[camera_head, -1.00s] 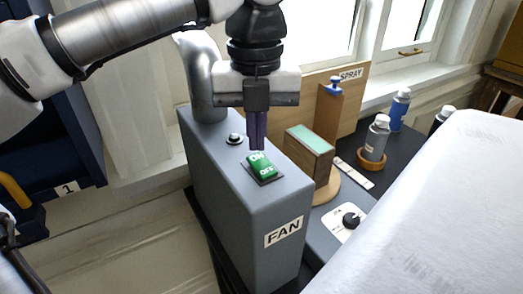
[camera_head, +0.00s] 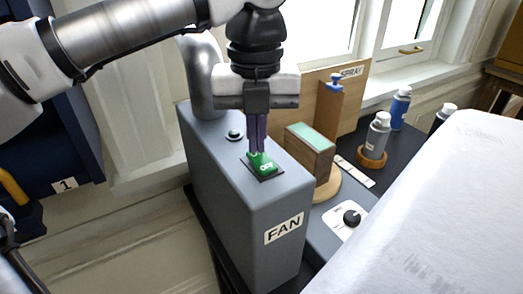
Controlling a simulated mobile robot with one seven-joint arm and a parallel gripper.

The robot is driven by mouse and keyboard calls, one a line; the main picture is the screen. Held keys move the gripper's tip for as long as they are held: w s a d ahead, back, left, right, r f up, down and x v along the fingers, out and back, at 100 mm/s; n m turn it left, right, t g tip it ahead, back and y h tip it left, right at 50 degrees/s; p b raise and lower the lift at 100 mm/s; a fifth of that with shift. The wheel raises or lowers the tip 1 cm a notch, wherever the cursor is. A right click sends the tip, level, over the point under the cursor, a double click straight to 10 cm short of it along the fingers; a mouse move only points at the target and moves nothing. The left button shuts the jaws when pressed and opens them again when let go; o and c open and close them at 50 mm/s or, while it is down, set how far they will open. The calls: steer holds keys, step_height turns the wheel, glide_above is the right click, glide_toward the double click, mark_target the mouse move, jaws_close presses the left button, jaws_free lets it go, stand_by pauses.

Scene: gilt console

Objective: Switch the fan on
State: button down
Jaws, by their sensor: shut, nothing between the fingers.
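The fan (camera_head: 243,207) is a tall grey box with a "FAN" label on its front and a silver duct (camera_head: 203,75) rising from its back. A green rocker switch (camera_head: 263,167) lies on its top; its near "OFF" half shows, and its far half is mostly hidden behind my fingers. My gripper (camera_head: 257,150) is shut and empty, pointing down, with its tips at the far "ON" half of the switch. They seem to touch it. A small round button (camera_head: 235,135) sits on the top, left of my fingers.
A wooden block with a green top (camera_head: 309,147), a spray stand (camera_head: 331,120) and several cans stand to the right. A black knob (camera_head: 351,217) sits on a low grey panel. A white-covered surface (camera_head: 430,220) fills the right front.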

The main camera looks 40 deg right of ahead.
steer(key=shift+f+b, duration=0.3)
steer(key=shift+f, duration=0.1)
steer(key=shift+r, duration=0.15)
step_height(320, 180, up, 7)
steer(key=p, duration=0.6)
steer(key=shift+p, duration=0.35)
stand_by(0.3)
